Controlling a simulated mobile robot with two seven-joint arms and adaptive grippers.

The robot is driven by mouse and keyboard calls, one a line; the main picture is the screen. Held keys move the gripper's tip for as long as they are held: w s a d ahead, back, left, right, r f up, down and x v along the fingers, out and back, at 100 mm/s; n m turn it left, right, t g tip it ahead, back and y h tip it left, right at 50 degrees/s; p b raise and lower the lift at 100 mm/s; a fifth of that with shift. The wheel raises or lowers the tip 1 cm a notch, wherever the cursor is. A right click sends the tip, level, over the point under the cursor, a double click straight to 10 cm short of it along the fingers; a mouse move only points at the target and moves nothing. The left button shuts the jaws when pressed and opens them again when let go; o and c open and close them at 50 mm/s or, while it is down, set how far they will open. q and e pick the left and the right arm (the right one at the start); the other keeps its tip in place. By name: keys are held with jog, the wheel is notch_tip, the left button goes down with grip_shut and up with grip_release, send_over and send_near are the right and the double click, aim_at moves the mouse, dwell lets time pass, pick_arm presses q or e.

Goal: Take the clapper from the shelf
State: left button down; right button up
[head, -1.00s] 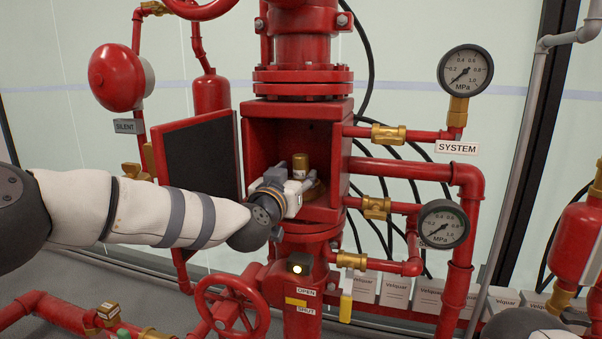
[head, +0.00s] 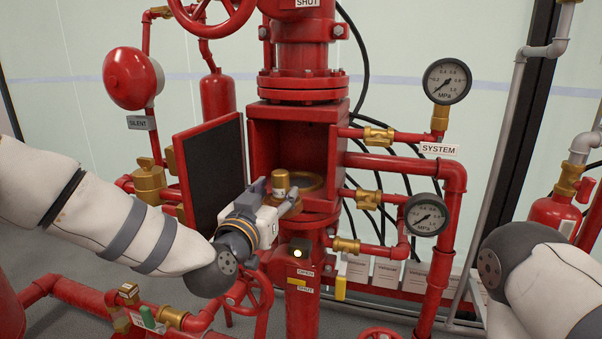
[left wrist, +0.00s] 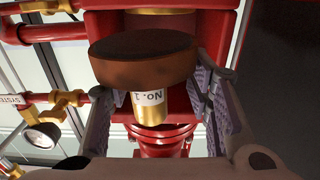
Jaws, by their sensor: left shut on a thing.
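The clapper is a brown disc (left wrist: 143,62) with a brass stem marked "No. 1" (left wrist: 150,110), upside down in the left wrist view. In the head view its brass stem (head: 281,181) stands upright between my left gripper's fingers (head: 276,196), and the gripper hides most of the disc. My left gripper (left wrist: 148,85) is shut on the clapper, with one finger at each side of the disc. It is at the mouth of the red valve housing (head: 264,130), and a brass ring (head: 312,186) shows on the floor inside. My right gripper is out of view.
The housing's open door (head: 211,170) stands just left of my left gripper. Red pipes and two gauges (head: 447,81) crowd the right. A red bell (head: 133,78) hangs at upper left.

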pick_arm(q)
jog(key=v, duration=1.3)
jog(key=shift+s, duration=0.35)
